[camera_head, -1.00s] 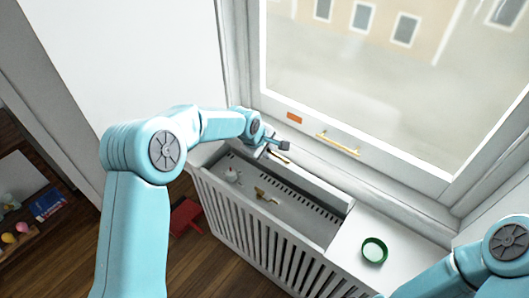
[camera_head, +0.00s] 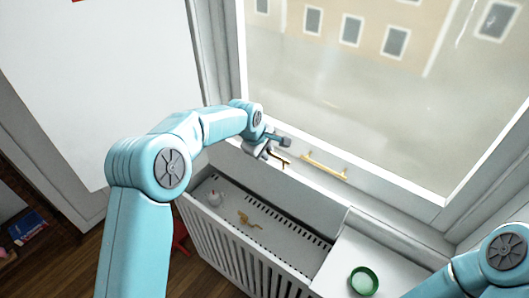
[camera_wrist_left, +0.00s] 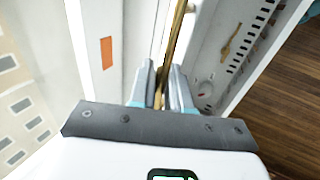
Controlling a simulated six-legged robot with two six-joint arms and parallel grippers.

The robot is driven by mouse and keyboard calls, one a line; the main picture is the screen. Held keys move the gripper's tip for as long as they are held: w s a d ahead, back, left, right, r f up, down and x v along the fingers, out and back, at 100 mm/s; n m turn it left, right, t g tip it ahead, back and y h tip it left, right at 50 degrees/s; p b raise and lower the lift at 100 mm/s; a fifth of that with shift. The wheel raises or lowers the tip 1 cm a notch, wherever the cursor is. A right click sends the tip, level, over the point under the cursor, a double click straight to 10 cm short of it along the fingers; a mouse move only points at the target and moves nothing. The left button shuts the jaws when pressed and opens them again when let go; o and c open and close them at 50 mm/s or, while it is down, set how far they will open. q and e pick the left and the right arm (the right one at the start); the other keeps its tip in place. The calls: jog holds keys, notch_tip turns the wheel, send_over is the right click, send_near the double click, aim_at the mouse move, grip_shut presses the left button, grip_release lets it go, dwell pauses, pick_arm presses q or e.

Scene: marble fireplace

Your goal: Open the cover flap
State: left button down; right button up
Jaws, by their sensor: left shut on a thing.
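The white cover flap (camera_head: 285,187) stands tilted up along the window side of the slatted white radiator cover (camera_head: 242,256), and the compartment below it is uncovered. My left gripper (camera_head: 274,150) is at the flap's upper edge, shut on its brass handle (camera_head: 283,159). In the left wrist view, the handle (camera_wrist_left: 176,35) runs between the two fingers (camera_wrist_left: 160,92). The fingers hide part of the handle. My right arm shows at the lower right, but its gripper is out of view.
Inside the compartment lie a brass key-like piece (camera_head: 248,221) and a small whitish object (camera_head: 215,198). A green-rimmed round dish (camera_head: 364,281) sits on the ledge at the right. A second brass handle (camera_head: 324,166) is on the window frame just beyond the flap.

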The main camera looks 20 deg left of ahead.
pick_arm(q)
jog(key=shift+w+d, duration=0.15)
jog(key=shift+w, duration=0.3)
pick_arm(e)
jog(key=shift+w+d, duration=0.1)
jog(key=shift+w, duration=0.25)
pick_arm(q)
jog(key=c, duration=1.3)
grip_release()
jog(key=shift+o, duration=0.2)
jog(key=shift+s, duration=0.1)
pick_arm(e)
jog(key=shift+s, duration=0.15)
pick_arm(q)
jog(key=shift+r, duration=0.1)
pick_arm(e)
jog(key=shift+f, duration=0.1)
pick_arm(q)
jog(key=shift+r, duration=0.3)
jog(key=b+v, duration=0.2)
jog(key=v, duration=1.3)
jog(key=shift+s+r, duration=0.25)
pick_arm(e)
notch_tip(320, 180, down, 2)
jog(key=shift+f, duration=0.1)
